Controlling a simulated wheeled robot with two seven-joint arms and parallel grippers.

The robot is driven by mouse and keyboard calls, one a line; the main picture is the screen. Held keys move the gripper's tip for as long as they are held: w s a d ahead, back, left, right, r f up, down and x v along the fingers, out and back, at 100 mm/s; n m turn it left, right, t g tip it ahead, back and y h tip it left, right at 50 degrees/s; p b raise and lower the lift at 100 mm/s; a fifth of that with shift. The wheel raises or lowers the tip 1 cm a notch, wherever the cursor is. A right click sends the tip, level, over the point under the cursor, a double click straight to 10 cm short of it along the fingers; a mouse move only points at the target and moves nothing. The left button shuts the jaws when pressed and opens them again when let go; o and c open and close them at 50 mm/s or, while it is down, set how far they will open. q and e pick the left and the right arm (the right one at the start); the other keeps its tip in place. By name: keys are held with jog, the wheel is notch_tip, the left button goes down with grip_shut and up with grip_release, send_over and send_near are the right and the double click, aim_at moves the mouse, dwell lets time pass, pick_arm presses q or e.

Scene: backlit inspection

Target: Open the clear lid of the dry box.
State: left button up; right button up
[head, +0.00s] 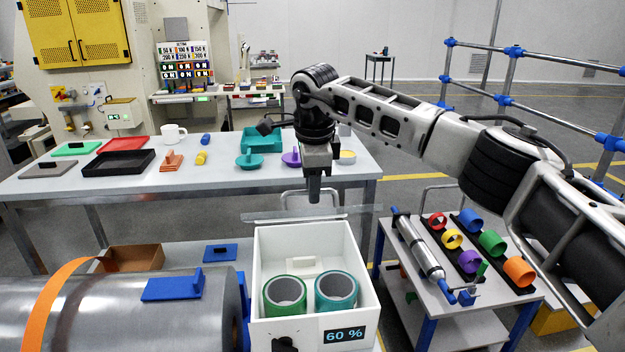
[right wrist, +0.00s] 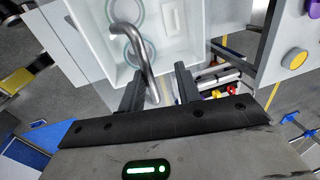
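A bent metal handle (head: 292,194) sticks out behind the strip. My right gripper (head: 314,192) points down at the handle. In the right wrist view the handle (right wrist: 143,47) passes between the open fingers (right wrist: 160,90), with a gap to the right finger. My left gripper is out of view.
A grey table (head: 225,178) with trays and small parts stands behind the box. A metal drum (head: 130,315) with an orange band lies at the left. A cart (head: 400,262) with coloured rings stands at the right.

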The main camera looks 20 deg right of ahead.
jog(key=s+r, duration=0.3)
jog(key=r, duration=1.3)
jog(key=shift+s+a, duration=0.15)
jog(key=shift+a, duration=0.25)
